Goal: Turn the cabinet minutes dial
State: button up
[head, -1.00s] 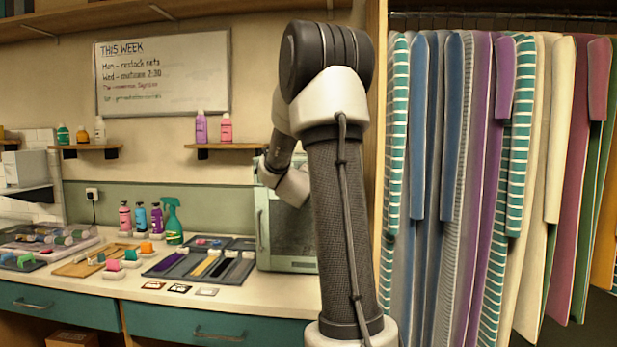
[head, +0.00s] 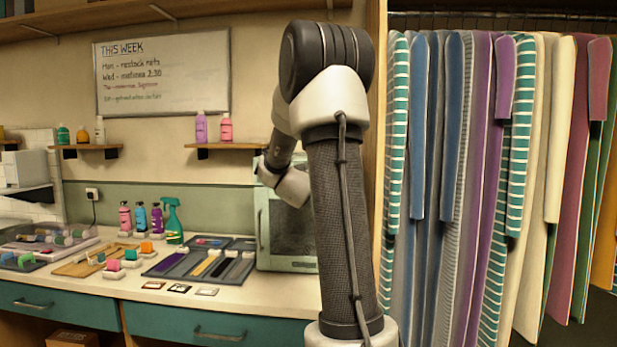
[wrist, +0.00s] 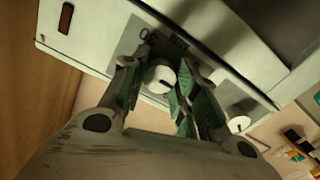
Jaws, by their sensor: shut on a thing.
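The cabinet (head: 268,222) is a pale box with a glass door, standing on the counter behind my arm. In the wrist view, its light panel (wrist: 102,28) runs across the top, tilted in the picture. The white minutes dial (wrist: 159,77) sits on a grey plate beside printed lettering that looks like "MIN". My gripper (wrist: 161,71), with green-padded fingers, has one finger on each side of this dial and is shut on it. A second white knob (wrist: 239,124) shows to the right, outside the fingers. In the head view my arm hides the gripper and both dials.
On the counter left of the cabinet are a dark tray of brushes and combs (head: 207,264), a green spray bottle (head: 172,221) and several coloured bottles. A rack of hanging robes (head: 465,180) fills the right side, behind a wooden upright.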

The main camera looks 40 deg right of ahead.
jog(key=m, duration=2.6)
jog(key=shift+m, duration=0.3)
jog(key=shift+f, duration=0.1)
jog(key=o, duration=1)
jog(key=v, duration=1.2)
